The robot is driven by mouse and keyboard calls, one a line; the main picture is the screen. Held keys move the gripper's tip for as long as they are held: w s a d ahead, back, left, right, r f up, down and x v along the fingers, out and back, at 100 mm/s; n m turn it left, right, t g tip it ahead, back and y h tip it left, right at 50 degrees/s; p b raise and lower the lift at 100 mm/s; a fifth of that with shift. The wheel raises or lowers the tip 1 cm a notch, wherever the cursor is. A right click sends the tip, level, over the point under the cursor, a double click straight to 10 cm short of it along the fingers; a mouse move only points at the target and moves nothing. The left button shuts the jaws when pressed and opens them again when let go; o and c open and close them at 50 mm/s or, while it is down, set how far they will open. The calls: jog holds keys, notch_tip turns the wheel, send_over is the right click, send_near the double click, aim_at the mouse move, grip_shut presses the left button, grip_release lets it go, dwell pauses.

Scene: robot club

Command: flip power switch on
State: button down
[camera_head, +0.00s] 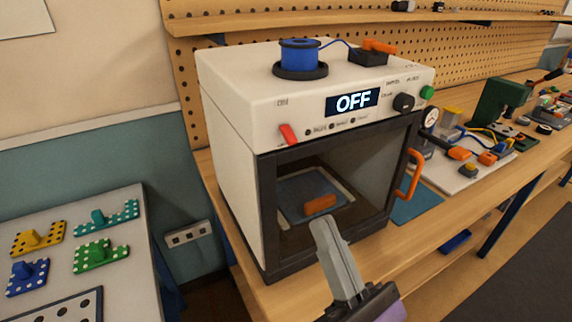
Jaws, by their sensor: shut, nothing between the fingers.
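A white box-shaped machine (235,90), like an enclosed printer, stands on the wooden bench, with a dark-framed clear door on its front. Its display (352,102) reads "OFF". A red rocker-like switch (288,134) sits at the left end of the front panel, tilted. A black knob (403,102) and a green button (427,92) are at the panel's right end. My gripper (323,228) is shut and empty. In the picture it is below and right of the red switch, in front of the door, apart from the switch; its exact distance from the door is unclear.
An orange door handle (413,175) sticks out at the door's right. An orange block (320,205) lies inside. A blue spool (299,54) sits on top. A side table (140,262) with colored parts stands left. Tools and boards crowd the bench at right.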

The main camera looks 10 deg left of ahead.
aim_at(288, 135)
jog(key=shift+a+n, duration=0.1)
jog(key=shift+n, duration=1.3)
jog(key=p+x, duration=0.5)
jog(key=x, duration=0.5)
jog(key=shift+p, duration=0.35)
jog(key=shift+s+r+p, duration=0.15)
jog(key=shift+r+p, duration=0.05)
jog(key=shift+p, duration=0.45)
